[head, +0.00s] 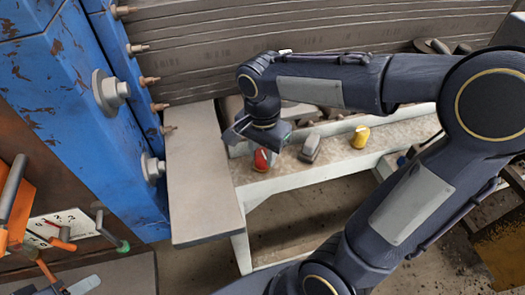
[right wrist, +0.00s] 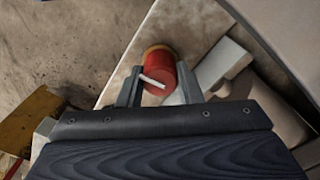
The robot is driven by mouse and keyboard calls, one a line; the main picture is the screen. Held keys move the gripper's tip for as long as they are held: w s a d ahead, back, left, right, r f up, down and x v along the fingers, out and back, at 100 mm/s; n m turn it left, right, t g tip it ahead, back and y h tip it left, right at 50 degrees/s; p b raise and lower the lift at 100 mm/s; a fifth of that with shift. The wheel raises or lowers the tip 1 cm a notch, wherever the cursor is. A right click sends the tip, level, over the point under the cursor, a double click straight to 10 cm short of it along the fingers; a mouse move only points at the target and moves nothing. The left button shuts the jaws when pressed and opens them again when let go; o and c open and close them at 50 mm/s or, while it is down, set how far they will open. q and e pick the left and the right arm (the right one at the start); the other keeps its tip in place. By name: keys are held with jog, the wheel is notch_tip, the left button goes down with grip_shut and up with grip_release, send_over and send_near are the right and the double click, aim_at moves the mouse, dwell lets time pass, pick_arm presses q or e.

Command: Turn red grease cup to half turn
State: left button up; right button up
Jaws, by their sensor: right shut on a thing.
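The red grease cup (head: 262,159) stands on the pale bench beam, under my right gripper (head: 266,146) in the head view. In the right wrist view the red cup (right wrist: 160,70) sits between the two grey fingers of my right gripper (right wrist: 158,82), one on each side. The gripper is shut on the cup. A white line on the cup's top runs at a slant, and a brownish rim shows at its far side. My left gripper is not in view.
A grey cup (head: 310,148) and a yellow cup (head: 360,136) stand to the right on the same beam (head: 300,172). A flat grey plate (head: 200,190) lies left of the red cup. A blue rusty frame (head: 85,120) with bolts rises at the left.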

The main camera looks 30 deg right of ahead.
aim_at(263, 152)
jog(key=m, duration=0.4)
jog(key=shift+m, duration=0.3)
jog(key=m, duration=0.4)
jog(key=shift+m+b, duration=0.3)
jog(key=m, duration=0.4)
jog(key=shift+r+m, duration=0.1)
jog(key=shift+m, duration=2)
jog(key=o, duration=1)
jog(key=shift+r, duration=3.85)
